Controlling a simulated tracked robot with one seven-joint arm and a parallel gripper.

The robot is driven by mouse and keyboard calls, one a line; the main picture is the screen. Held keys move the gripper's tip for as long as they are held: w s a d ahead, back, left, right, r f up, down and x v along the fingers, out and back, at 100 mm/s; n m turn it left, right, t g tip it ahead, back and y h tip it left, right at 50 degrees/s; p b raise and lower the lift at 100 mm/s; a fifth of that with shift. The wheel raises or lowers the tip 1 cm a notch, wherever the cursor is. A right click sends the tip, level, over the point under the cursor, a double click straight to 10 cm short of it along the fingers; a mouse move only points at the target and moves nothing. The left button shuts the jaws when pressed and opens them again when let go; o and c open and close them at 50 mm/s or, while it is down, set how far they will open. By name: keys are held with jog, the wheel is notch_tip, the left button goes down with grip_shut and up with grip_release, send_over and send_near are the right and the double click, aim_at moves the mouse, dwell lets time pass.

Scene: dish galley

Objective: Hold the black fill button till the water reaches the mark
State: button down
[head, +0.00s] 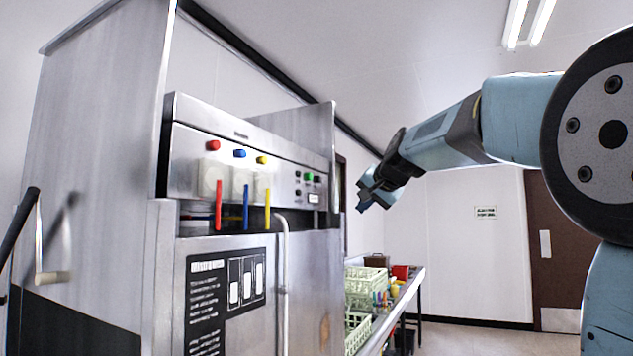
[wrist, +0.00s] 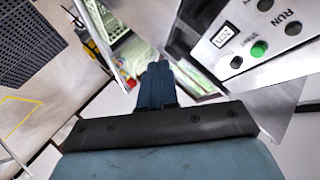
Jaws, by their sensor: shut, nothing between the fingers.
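The steel machine's control panel (head: 250,165) is at the left in the head view. Small dark buttons (head: 298,174) and green ones sit at its right end. The wrist view shows black buttons (wrist: 237,62) and a green button (wrist: 258,48) beside a small display (wrist: 222,35). I cannot read which black button is the fill button. My gripper (head: 362,206) is shut and empty, to the right of the panel and apart from it. Its blue fingers (wrist: 157,85) point away from the wrist, left of the buttons. I cannot make out any water or mark.
Red, blue and yellow knobs (head: 262,160) and matching coloured handles are on the machine's front. A curved pipe (head: 284,255) stands below them. Pale green racks (head: 366,284) sit on a side table at the right. A brown door (head: 552,240) is behind.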

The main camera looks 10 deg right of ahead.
aim_at(319, 179)
jog(key=w+d+r+m+t, duration=0.2)
jog(key=w+r, duration=0.7)
jog(key=w, duration=0.2)
jog(key=shift+d+m+t, duration=0.2)
jog(key=shift+m+t, duration=0.1)
jog(key=shift+t, duration=0.1)
jog(key=shift+w+a+r, duration=0.1)
jog(key=w+a, duration=0.5)
jog(key=a, duration=0.2)
dwell(1.7)
jog(key=shift+w+a, duration=0.15)
jog(key=shift+a, duration=0.2)
jog(key=shift+w+a, duration=0.3)
jog(key=shift+a, duration=0.05)
dwell(3.3)
